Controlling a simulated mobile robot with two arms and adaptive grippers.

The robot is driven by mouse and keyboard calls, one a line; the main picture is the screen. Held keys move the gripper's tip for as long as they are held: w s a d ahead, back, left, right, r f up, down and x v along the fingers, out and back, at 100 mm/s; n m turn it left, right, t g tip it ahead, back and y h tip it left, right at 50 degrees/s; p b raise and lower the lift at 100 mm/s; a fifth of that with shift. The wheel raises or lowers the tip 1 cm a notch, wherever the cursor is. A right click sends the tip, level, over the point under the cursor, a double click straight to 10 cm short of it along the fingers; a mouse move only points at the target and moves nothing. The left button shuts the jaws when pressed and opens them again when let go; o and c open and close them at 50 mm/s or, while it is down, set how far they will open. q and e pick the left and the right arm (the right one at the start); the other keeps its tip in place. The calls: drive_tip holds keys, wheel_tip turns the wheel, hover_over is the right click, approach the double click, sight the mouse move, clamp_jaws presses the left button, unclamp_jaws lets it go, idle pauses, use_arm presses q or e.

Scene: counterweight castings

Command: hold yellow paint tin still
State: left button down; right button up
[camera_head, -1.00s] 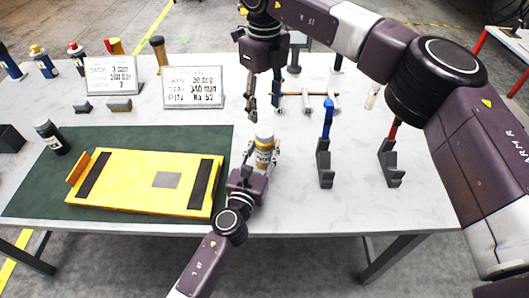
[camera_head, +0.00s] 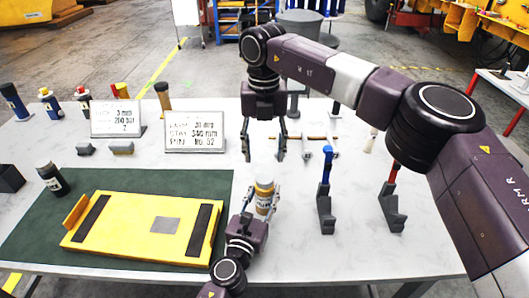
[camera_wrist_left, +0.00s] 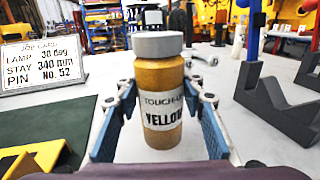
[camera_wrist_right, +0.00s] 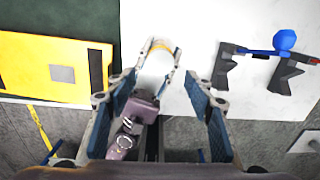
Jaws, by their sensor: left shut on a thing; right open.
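The yellow paint tin (camera_head: 264,198) is a gold-yellow jar with a grey lid and a pale "TOUCH-UP YELLOW" label. It stands upright near the front middle of the table; in the left wrist view the tin (camera_wrist_left: 159,80) is between the fingers. My left gripper (camera_head: 262,202) is shut on the tin from the front, its fingers on either side. My right gripper (camera_head: 264,157) is open and empty, pointing down just beyond and above the tin. In the right wrist view the tin and left gripper appear between the open right fingers (camera_wrist_right: 160,85).
A yellow fixture plate (camera_head: 140,245) lies on a green mat (camera_head: 205,180) to the left. Dark stands hold a blue-handled tool (camera_head: 323,175) and a red-handled tool (camera_head: 391,180) to the right. Two job cards (camera_head: 194,134) and several bottles stand behind.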

sight(265, 177)
drive_tip(key=m, duration=1.3)
drive_tip(key=shift+m, duration=0.4)
drive_tip(key=shift+f, duration=4.05)
drive_tip(key=shift+c, duration=0.7)
